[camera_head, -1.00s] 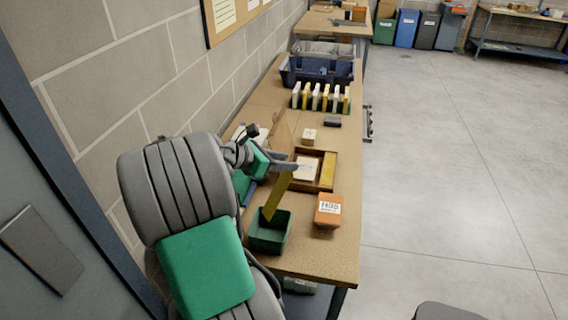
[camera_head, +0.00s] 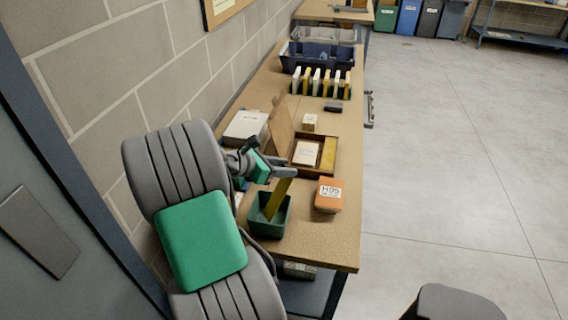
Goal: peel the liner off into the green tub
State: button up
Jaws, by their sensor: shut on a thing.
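My gripper (camera_head: 284,172) is shut on a yellow strip, the liner (camera_head: 278,198). The strip hangs down from the jaws at a slant. Its lower end is inside the opening of the green tub (camera_head: 268,231), which stands near the front left of the wooden workbench. I cannot tell whether the strip touches the tub's floor or walls. My arm hides part of the bench to the left of the jaws.
An orange labelled box (camera_head: 329,195) stands right of the tub. Behind it is an open wooden case (camera_head: 311,165) with a white card and a yellow piece. A rack of upright white and yellow pieces (camera_head: 318,83) and a blue bin (camera_head: 316,57) stand farther back.

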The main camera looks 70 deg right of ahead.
jog(key=o, duration=1)
jog(key=shift+c, duration=0.2)
jog(key=shift+r, duration=0.1)
